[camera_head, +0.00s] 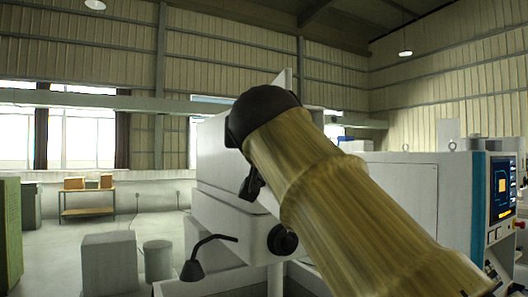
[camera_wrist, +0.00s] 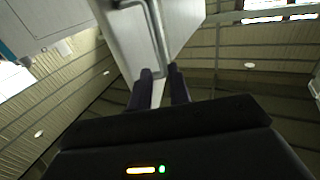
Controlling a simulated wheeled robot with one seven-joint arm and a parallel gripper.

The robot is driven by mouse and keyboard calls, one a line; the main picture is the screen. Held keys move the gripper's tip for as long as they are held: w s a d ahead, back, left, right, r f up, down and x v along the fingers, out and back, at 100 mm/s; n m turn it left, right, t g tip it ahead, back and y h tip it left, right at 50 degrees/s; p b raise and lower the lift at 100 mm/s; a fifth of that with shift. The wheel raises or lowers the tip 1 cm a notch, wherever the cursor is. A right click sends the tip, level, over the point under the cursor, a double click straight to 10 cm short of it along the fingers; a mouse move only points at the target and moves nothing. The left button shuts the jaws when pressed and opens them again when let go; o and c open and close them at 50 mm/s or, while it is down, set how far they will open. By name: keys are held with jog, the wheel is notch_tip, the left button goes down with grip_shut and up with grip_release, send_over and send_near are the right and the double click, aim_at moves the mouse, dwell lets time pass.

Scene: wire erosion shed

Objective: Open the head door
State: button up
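In the wrist view a pale panel, which looks like the head door (camera_wrist: 180,22), reaches down from the top edge. A grey bar handle (camera_wrist: 158,28) runs along it. My gripper (camera_wrist: 160,71) points at the panel with two dark fingers standing apart. The lower end of the handle is close to the fingertips; I cannot tell whether it lies between them. In the head view the white machine head (camera_head: 212,150) is partly behind my arm. My fingers are not clear there, and my arm hides much of the machine's front.
A control panel with a lit screen (camera_head: 501,186) stands at the right. A black lamp on a bent arm (camera_head: 193,269) is low in front of the machine. Grey box (camera_head: 110,262) and grey cylinder (camera_head: 158,260) stand on the floor at left. A wooden table (camera_head: 88,200) is farther back.

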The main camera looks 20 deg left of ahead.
jog(key=b+v, duration=0.4)
jog(key=v, duration=0.5)
jog(key=shift+s+d, duration=0.1)
